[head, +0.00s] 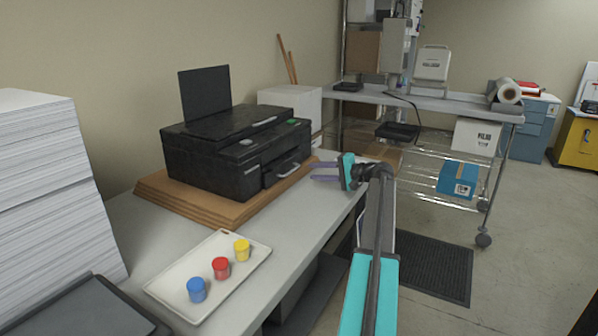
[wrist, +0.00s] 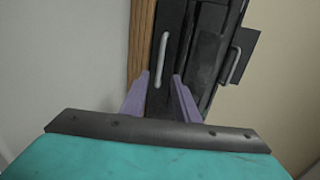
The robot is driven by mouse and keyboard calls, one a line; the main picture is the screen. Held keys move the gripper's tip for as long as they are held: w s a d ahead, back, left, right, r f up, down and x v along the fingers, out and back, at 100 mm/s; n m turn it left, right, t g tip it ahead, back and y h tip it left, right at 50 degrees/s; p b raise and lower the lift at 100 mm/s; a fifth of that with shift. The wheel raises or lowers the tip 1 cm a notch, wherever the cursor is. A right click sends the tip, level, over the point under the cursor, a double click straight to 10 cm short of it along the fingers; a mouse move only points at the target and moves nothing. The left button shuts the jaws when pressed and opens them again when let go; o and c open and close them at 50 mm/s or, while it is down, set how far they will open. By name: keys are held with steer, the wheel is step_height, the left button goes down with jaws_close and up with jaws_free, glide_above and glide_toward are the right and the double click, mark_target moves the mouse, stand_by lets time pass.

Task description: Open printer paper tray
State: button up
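A black printer (head: 215,155) stands on stacked brown boards on the table. Its paper tray (head: 270,178) is at the lower front, with a pale bar handle (head: 288,170); it looks shut. My gripper (head: 314,171) is just right of this handle, its two purple fingers apart and pointing at the printer front. In the wrist view the printer appears turned sideways, and the tray handle (wrist: 158,60) lies ahead between the open fingertips (wrist: 160,76). The fingers appear empty. Whether they touch the tray front cannot be told.
A white tray (head: 165,287) with blue, red and yellow cups lies at the table's front. A tall paper stack (head: 45,180) stands at left. A wire-shelf cart (head: 440,98) stands behind at right. A second dark panel with a handle (wrist: 235,62) shows in the wrist view.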

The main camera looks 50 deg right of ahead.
mark_target(293, 171)
steer(key=p+x, duration=0.1)
steer(key=x, duration=0.7)
steer(key=shift+w, duration=0.2)
jaws_close()
steer(key=shift+a+f, duration=0.1)
steer(key=shift+a, duration=0.2)
steer(key=shift+d, duration=0.1)
steer(key=shift+s, duration=0.1)
